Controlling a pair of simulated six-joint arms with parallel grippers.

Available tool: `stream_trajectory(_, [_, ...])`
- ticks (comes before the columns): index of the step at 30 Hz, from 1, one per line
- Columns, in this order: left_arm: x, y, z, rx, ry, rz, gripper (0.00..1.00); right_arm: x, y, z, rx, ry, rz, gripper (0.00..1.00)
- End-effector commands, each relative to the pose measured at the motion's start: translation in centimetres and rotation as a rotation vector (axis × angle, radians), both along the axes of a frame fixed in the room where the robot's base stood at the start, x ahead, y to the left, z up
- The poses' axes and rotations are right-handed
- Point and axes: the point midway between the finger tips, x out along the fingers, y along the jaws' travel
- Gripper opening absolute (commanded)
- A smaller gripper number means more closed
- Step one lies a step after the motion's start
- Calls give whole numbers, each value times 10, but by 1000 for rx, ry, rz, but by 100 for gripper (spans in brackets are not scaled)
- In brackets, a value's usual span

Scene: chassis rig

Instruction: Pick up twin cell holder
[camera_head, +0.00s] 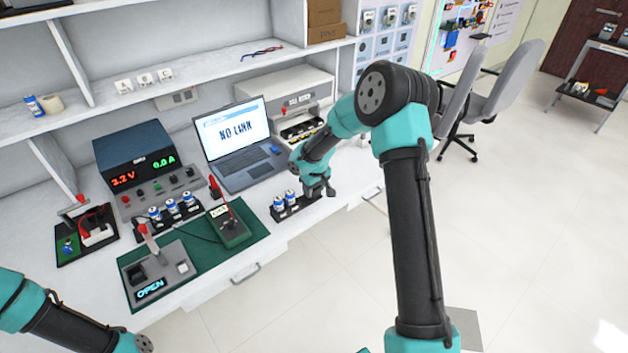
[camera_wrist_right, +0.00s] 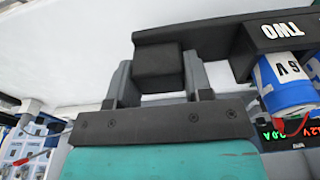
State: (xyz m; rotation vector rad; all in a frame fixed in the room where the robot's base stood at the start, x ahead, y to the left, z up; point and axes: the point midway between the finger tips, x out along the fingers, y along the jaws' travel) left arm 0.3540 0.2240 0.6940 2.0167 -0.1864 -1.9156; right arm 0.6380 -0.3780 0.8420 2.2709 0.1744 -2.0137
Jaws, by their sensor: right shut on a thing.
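The twin cell holder (camera_head: 297,209) is a dark holder with two blue-and-white cells near the front edge of the bench in the head view. In the right wrist view the black holder (camera_wrist_right: 212,28) bears the label "TWO", and one cell (camera_wrist_right: 283,80) marked "6 V" shows. My right gripper (camera_head: 320,190) is at the holder's right end. In the wrist view its two fingers are shut on the holder's black block (camera_wrist_right: 158,66). I cannot tell whether the holder touches the bench. Part of my left arm shows at the lower left, but its gripper is out of view.
Left of the holder are a meter (camera_head: 231,227) on a green mat (camera_head: 200,299), a holder with several cells (camera_head: 172,212) and a switch box showing "OPEN" (camera_head: 157,274). A laptop (camera_head: 237,140) and power supply (camera_head: 136,158) stand behind. The bench's front edge is close.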

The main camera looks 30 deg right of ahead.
Motion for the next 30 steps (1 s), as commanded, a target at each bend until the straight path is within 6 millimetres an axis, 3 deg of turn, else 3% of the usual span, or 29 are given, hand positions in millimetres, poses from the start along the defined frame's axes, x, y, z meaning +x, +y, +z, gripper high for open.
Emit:
stream_trajectory(8, [0,0,0,0,0,0,43,-18,11,3,0,-1,0,22])
stream_trajectory(30, [0,0,0,0,0,0,43,-16,10,1,0,-1,-1,22])
